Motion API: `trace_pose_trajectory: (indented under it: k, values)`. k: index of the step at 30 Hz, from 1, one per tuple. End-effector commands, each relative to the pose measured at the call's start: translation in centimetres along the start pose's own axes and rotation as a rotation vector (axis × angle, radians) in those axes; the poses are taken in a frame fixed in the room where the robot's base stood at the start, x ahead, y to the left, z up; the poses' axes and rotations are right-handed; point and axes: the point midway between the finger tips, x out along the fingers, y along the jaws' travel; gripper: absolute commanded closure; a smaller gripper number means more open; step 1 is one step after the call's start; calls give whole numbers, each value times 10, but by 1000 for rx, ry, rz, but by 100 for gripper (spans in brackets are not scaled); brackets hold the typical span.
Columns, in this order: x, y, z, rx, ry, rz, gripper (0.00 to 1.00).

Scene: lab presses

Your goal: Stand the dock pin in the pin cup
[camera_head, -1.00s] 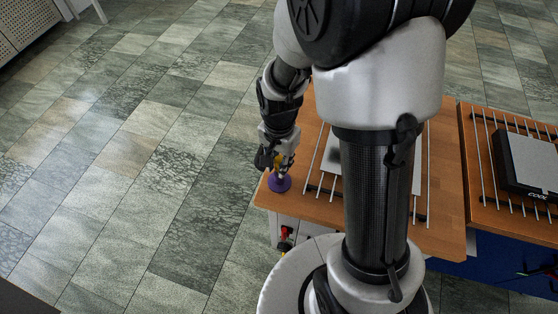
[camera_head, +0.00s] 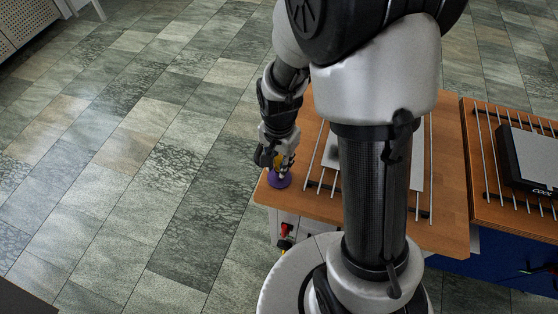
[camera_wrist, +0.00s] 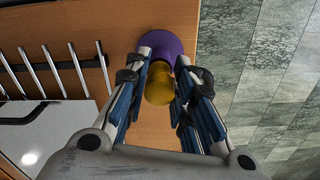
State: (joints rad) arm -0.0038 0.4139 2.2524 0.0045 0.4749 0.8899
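The dock pin (camera_wrist: 158,90) is yellow with a rounded top. It is between my gripper's fingertips in the wrist view, over the purple pin cup (camera_wrist: 162,42). In the head view the pin (camera_head: 279,160) shows as a small yellow patch directly above the purple cup (camera_head: 279,181), near the table's left corner. The pin looks about upright; whether its lower end is seated in the cup is hidden. My gripper (camera_wrist: 165,62) points down with one finger on each side of the pin. Whether the fingers press on it or stand slightly apart is not clear.
The cup stands on the wooden table (camera_head: 440,210) close to its left edge, with open tiled floor (camera_head: 170,200) beyond. Metal rods (camera_wrist: 56,68) and a pale plate (camera_wrist: 50,125) lie beside it. A second table (camera_head: 490,225) with a press (camera_head: 535,160) is at the right.

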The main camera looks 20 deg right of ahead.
Motion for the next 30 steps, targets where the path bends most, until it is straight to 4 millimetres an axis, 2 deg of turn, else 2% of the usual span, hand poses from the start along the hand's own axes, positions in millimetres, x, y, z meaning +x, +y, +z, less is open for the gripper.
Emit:
trace_pose_trajectory:
  k: [8,20,23,30]
  values:
    - [-1,0,0,0,0,0,56]
    - [-6,0,0,0,1,-2,56]
    - [-19,-1,-1,0,3,-4,56]
    - [-71,-1,-1,0,5,-6,56]
